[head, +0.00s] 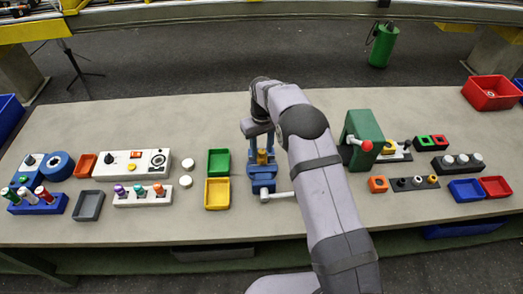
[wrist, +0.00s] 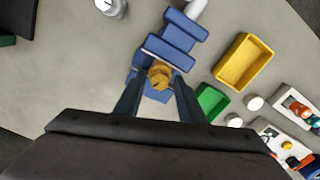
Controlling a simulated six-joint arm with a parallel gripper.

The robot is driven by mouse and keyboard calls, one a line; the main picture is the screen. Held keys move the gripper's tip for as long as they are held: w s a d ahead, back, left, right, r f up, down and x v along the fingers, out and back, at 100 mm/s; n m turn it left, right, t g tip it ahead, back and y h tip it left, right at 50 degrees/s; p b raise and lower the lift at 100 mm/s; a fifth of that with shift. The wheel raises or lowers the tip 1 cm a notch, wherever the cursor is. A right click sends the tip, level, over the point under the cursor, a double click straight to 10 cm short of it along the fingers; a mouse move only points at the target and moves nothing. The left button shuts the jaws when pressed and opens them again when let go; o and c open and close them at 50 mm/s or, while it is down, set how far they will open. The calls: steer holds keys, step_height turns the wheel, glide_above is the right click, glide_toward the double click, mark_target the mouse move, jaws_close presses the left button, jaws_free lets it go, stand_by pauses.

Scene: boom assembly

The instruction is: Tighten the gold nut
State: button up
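The gold nut (wrist: 159,75) sits at the blue vise (wrist: 168,42), between its jaws and my fingers in the wrist view. In the head view the gold nut (head: 262,157) shows as a small upright gold piece on the blue vise (head: 262,182). My gripper (wrist: 160,76) reaches over the vise, with one dark finger on each side of the nut. A narrow gap seems to show between the fingers and the nut, so the gripper looks open around it. Whether a fingertip touches the nut is hard to see.
Green (head: 219,161) and yellow (head: 217,193) trays stand just left of the vise. The vise's grey handle (head: 278,196) sticks out toward the right. A green machine with a red knob (head: 363,140) stands right of my arm. Bare table lies in front of the vise.

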mark_target(262, 151)
steer(key=shift+n, duration=0.9)
jaws_close()
steer(key=m, duration=0.4)
steer(key=shift+m, duration=0.4)
steer(key=m, duration=0.5)
steer(key=shift+m, duration=0.4)
jaws_free()
steer(key=shift+r+p, duration=2.65)
steer(key=shift+r, duration=1.4)
